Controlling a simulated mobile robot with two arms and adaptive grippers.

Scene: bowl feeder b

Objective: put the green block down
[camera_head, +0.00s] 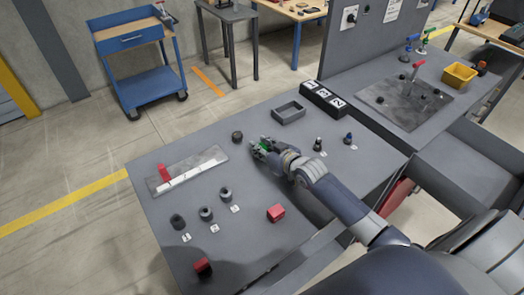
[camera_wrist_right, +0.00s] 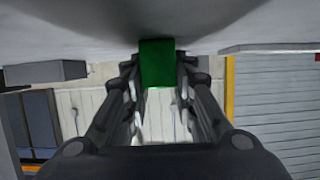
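The green block (camera_wrist_right: 157,63) sits between the fingertips of my right gripper (camera_wrist_right: 158,72) in the right wrist view, with a finger close against each side. In the head view only a small green part of the block (camera_head: 264,147) shows between the fingers of the right gripper (camera_head: 261,148). The gripper is low over the grey table (camera_head: 255,185), near its middle. The block's edge meets the grey surface in the wrist view; I cannot tell whether it rests on it. My left gripper is not in view.
A dark round part (camera_head: 237,136) stands just left of the gripper. A grey tray (camera_head: 289,112) and a numbered black box (camera_head: 323,99) are behind it. A red block (camera_head: 276,213) lies in front. A metal plate (camera_head: 180,170) lies left. Small dark parts stand at right.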

